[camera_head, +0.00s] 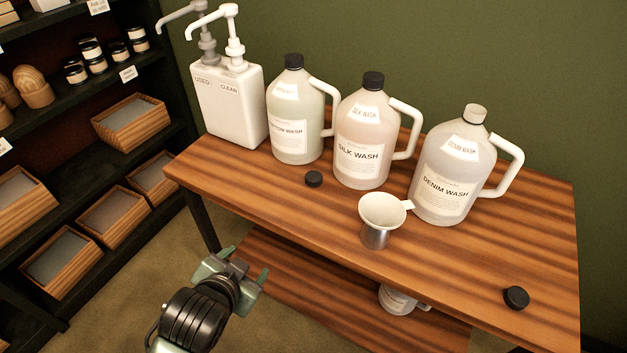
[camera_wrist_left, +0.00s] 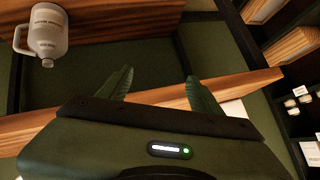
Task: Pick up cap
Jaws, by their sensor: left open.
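One loose black cap (camera_head: 313,179) lies on the wooden table in front of the left jug. Another loose black cap (camera_head: 516,297) lies near the table's front right corner. My left gripper (camera_head: 247,264) is open and empty, in front of the table's front left edge, apart from both caps. Its two green fingers also show spread in the left wrist view (camera_wrist_left: 158,78), with no cap between them. No cap shows in the left wrist view. My right gripper is in neither view.
A jug (camera_wrist_left: 47,35) sits on the lower shelf. Dark shelving is left.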

